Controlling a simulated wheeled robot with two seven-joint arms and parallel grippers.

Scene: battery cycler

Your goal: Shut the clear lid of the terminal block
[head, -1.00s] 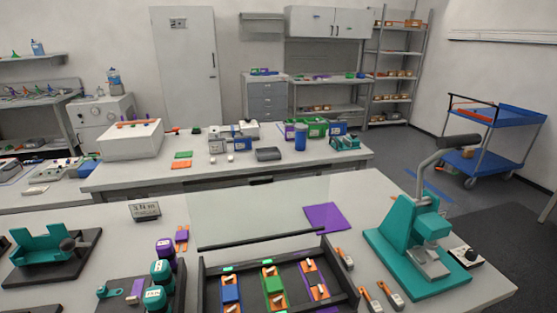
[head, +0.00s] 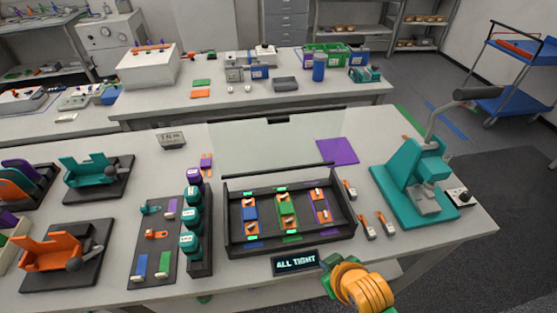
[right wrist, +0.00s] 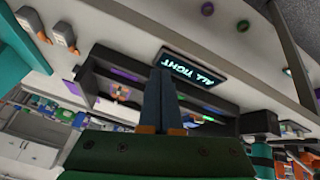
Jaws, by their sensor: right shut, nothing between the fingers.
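The terminal block (head: 233,246) is a dark open-topped tray on the bench with blue, green and purple cells inside. Its clear lid (head: 265,145) stands open, raised along the back edge, with a dark handle on its top edge. My right gripper (head: 331,263) is in front of the block's right front corner, beside the display, apart from the lid. In the right wrist view its two blue-grey fingers (right wrist: 163,80) are shut and empty, with the block (right wrist: 100,63) beyond them. My left gripper is not in view.
A display (head: 296,262) reading "ALL TIGHT" stands at the block's front. A teal press (head: 408,185) is to the right, with orange-tipped pieces (head: 367,225) between. Teal-capped bottles (head: 190,220) stand close at the left.

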